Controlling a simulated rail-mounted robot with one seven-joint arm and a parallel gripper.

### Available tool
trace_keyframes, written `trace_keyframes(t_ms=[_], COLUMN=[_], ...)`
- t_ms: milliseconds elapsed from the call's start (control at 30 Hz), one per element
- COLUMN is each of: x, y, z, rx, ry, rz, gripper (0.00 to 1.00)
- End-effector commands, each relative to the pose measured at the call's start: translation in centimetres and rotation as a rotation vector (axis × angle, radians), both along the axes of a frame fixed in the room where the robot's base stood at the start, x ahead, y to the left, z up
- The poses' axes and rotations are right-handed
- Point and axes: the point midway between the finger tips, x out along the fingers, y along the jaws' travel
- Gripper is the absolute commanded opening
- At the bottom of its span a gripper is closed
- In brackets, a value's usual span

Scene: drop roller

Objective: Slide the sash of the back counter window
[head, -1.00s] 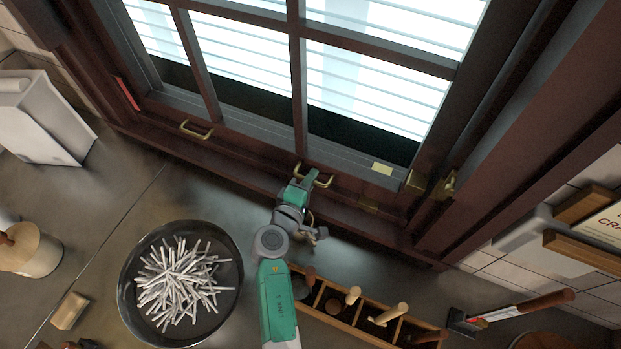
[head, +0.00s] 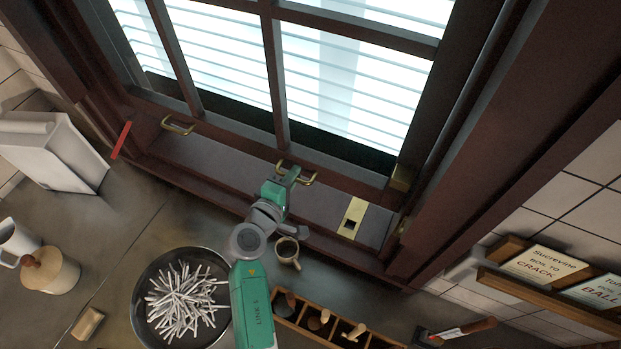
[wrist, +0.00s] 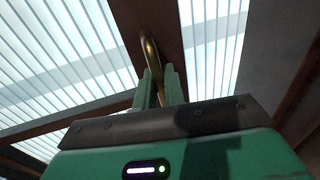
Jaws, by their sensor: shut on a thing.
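The dark red window sash (head: 225,140) has glass panes and two brass pull handles on its bottom rail. My gripper (head: 289,178) is shut on the right brass handle (head: 311,178). In the wrist view my gripper (wrist: 161,88) has its green fingers around the brass handle (wrist: 149,50); part of the handle is hidden between them. The left brass handle (head: 178,126) is free. Below the handles runs a greyish strip (head: 215,168) with a brass plate (head: 354,217) that has a dark slot.
On the counter are a dark bowl of white sticks (head: 143,322), a small cup (head: 287,250) close to my arm, and a wooden rack (head: 325,330) of handled tools. A white box (head: 50,150) stands at left. Signs on a wooden shelf (head: 545,305) are at right.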

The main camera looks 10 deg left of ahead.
Motion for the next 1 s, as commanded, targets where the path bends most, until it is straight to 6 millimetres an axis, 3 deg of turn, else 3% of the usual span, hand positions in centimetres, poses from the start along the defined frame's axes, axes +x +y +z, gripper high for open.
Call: trace_keyframes(t_ms=[433, 467, 533, 833, 1000], x=[-0.1, -0.1, -0.1, -0.5, -3.5], y=[0.4, 0.4, 0.4, 0.5, 1.1], z=[0.5, 0.5, 0.4, 0.4, 0.9], rx=[0.000, 0.000, 0.000, 0.000, 0.000], ry=[-0.001, 0.000, 0.000, 0.001, 0.000], rz=[0.006, 0.006, 0.006, 0.007, 0.007], gripper=[0.00, 0.17, 0.28, 0.28, 0.28])
